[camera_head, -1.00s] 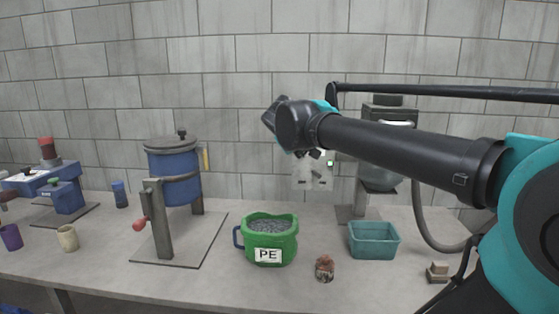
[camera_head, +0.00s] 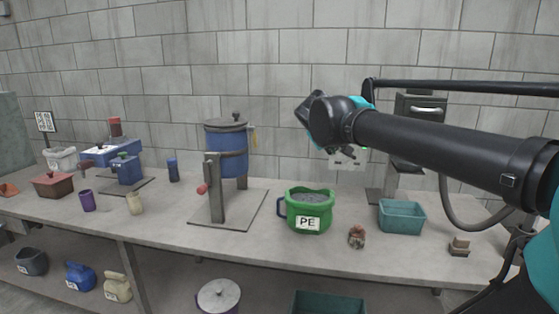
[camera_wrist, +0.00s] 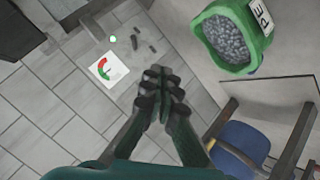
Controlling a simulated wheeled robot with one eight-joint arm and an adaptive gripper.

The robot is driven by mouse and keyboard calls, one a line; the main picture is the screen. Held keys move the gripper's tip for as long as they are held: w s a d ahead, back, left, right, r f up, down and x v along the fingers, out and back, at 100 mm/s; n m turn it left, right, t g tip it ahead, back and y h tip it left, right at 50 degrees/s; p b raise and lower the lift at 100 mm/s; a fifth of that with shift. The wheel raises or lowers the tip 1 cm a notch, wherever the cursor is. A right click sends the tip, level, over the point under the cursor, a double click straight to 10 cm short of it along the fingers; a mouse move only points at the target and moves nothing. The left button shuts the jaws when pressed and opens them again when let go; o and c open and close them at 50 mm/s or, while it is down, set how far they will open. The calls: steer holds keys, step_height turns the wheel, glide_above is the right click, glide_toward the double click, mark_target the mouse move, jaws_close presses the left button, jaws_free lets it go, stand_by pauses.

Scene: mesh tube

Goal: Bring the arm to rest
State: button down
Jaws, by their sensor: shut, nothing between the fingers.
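My arm reaches in from the right in the head view, raised above the bench (camera_head: 160,225). Its wrist end is in front of the block wall, above and behind the green PE jug (camera_head: 309,209) in the picture. My gripper (camera_wrist: 165,82) shows in the wrist view with its fingers together and nothing between them. The jug, full of grey pellets, shows at the upper right there (camera_wrist: 226,40), apart from the fingers. In the head view the fingers are small and dark against the wall.
A blue lidded vessel (camera_head: 226,139) on a stand is left of the jug. A teal bin (camera_head: 402,216) and a small brownish item (camera_head: 356,237) are to its right. A wall panel with a red-green gauge (camera_wrist: 108,68) shows beyond my fingers. Containers fill the lower shelf.

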steer(key=s+d+f+m+g+y, duration=0.15)
steer(key=s+f, duration=0.35)
steer(key=f, duration=0.6)
steer(key=s+d+f+m+g, duration=0.1)
steer(key=s+d+f+g, duration=0.3)
steer(key=f, duration=0.8)
steer(key=s+a+f+m+y, duration=0.1)
steer(key=s+a+f+y, duration=0.1)
steer(key=s+f, duration=1.1)
steer(key=shift+a+y, duration=0.15)
steer(key=shift+y, duration=0.3)
steer(key=shift+s+m, duration=0.1)
steer(key=shift+m, duration=0.15)
